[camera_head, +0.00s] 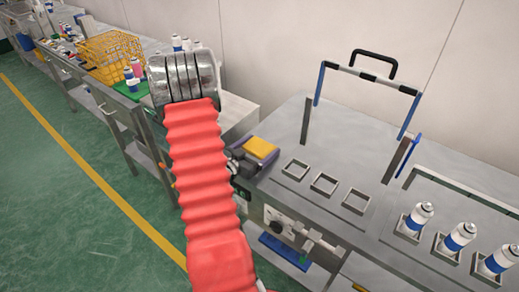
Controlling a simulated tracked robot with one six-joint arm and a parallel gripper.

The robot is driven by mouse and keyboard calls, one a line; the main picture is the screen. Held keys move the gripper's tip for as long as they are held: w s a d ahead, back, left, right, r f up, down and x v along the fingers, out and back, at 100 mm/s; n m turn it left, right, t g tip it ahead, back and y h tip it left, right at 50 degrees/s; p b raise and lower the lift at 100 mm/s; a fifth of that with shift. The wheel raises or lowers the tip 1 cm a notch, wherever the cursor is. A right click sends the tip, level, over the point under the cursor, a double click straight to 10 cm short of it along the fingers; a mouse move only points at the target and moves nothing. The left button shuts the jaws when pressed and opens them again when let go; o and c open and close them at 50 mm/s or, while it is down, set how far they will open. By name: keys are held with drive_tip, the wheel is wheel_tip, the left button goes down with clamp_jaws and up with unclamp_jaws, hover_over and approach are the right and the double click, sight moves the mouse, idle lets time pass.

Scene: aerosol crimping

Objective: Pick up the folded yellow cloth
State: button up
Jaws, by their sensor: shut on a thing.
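The folded yellow cloth (260,147) shows near the left end of the steel bench, just past the end of my red-sleeved arm. My gripper (256,154) is shut on it, with purple-grey finger parts along its near and left sides. The yellow top face is in view. The arm and gripper hide part of the near side, and I cannot tell whether the cloth touches the surface below.
Three empty square holders (324,184) sit right of the cloth. Several blue-and-white cans (459,238) stand in holders further right. A blue-and-black frame (366,75) rises behind. A yellow basket (110,55) stands on the far-left bench. Green floor lies open at left.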

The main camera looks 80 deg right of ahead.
sight(257, 146)
drive_tip(key=shift+r, duration=0.1)
drive_tip(key=shift+r, duration=4.9)
drive_tip(key=shift+w, duration=0.1)
drive_tip(key=shift+w, duration=0.35)
drive_tip(key=w+a+n+t, duration=0.1)
drive_tip(key=w+n+t, duration=0.1)
drive_tip(key=w, duration=0.4)
drive_tip(key=w+a+r+n+t, duration=0.1)
drive_tip(key=w+n+t, duration=0.1)
drive_tip(key=w, duration=0.4)
drive_tip(key=w+a+n+t+h, duration=0.1)
drive_tip(key=w+a+t, duration=0.1)
drive_tip(key=w+t, duration=0.2)
drive_tip(key=shift+w+r+n, duration=0.15)
drive_tip(key=shift+w+n, duration=0.25)
drive_tip(key=shift+w, duration=0.65)
drive_tip(key=w+a+n+t+y, duration=0.8)
drive_tip(key=w+a+n+t, duration=0.4)
drive_tip(key=w+a, duration=1.45)
drive_tip(key=w+a+n+t+y, duration=0.1)
drive_tip(key=a+y, duration=0.3)
drive_tip(key=a, duration=0.5)
drive_tip(key=w+a+f+n+t+y, duration=0.1)
drive_tip(key=w+a+n+y, duration=0.2)
drive_tip(key=a, duration=0.7)
drive_tip(key=shift+w+a+f+n+t+y, duration=0.15)
drive_tip(key=shift+w+a+n+t+y, duration=0.15)
drive_tip(key=shift+n+y, duration=0.15)
